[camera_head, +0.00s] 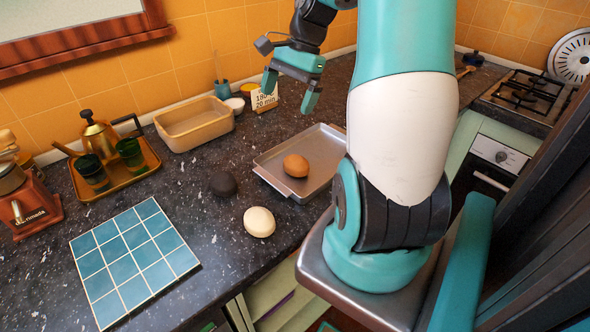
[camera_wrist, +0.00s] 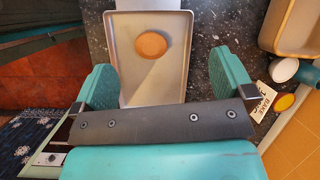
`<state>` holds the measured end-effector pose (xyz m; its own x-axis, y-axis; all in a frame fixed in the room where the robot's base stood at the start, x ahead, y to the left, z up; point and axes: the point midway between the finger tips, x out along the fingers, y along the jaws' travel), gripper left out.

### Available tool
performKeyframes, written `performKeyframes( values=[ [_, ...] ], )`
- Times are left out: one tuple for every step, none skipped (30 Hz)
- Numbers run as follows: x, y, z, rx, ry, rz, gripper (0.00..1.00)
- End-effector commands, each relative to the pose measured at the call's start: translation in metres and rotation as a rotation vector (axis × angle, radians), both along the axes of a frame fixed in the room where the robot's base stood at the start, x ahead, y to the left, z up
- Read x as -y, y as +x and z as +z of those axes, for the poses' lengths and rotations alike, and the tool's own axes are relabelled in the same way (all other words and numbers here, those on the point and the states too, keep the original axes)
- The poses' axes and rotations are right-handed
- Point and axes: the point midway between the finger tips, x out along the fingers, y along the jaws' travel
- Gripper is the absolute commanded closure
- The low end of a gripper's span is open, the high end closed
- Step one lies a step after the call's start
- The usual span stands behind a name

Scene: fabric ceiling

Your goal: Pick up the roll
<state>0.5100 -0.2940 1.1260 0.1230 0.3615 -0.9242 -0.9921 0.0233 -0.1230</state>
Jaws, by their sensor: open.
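A golden-brown roll (camera_head: 296,165) lies on a grey metal baking tray (camera_head: 268,176) on the dark counter. In the wrist view the roll (camera_wrist: 151,45) sits near the upper middle of the tray (camera_wrist: 127,72). A dark, nearly black roll-shaped piece (camera_head: 223,184) and a pale cream one (camera_head: 259,222) lie on the bare counter left of the tray. My gripper (camera_head: 291,92) is open and empty, raised above the counter behind the tray. In the wrist view the roll shows between and beyond the two teal fingers (camera_wrist: 162,64), not touched by them.
A tan loaf pan (camera_head: 195,124), a small white bowl (camera_head: 235,104) and a printed card (camera_head: 264,98) stand along the wall. A brass tray (camera_head: 140,170) holds a kettle and green glasses. Blue tiles (camera_head: 134,258) lie front left. A gas hob (camera_head: 530,96) is at right.

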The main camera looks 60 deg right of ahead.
Motion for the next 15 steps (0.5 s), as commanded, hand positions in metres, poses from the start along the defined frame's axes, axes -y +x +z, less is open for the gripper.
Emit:
performKeyframes(
  values=[
    [0.026,-0.012,-0.011,-0.032,0.022,-0.123,0.00],
    [0.038,-0.017,-0.015,-0.048,0.032,-0.183,0.00],
    [0.050,-0.024,-0.019,-0.067,0.046,-0.251,0.00],
    [0.057,-0.029,-0.022,-0.079,0.053,-0.292,0.00],
    [0.063,-0.032,-0.024,-0.088,0.060,-0.326,0.00],
    [0.069,-0.036,-0.026,-0.099,0.068,-0.362,0.00],
    [0.072,-0.039,-0.028,-0.104,0.072,-0.380,0.00],
    [0.073,-0.040,-0.031,-0.109,0.076,-0.394,0.00],
    [0.074,-0.040,-0.035,-0.112,0.078,-0.406,0.00],
    [0.072,-0.040,-0.039,-0.113,0.081,-0.409,0.00],
    [0.070,-0.039,-0.043,-0.115,0.082,-0.410,0.00],
    [0.067,-0.037,-0.051,-0.116,0.082,-0.408,0.00],
    [0.064,-0.036,-0.056,-0.116,0.081,-0.406,0.00],
    [0.061,-0.034,-0.063,-0.116,0.082,-0.406,0.00],
    [0.057,-0.033,-0.071,-0.117,0.082,-0.405,0.00]
  ],
)
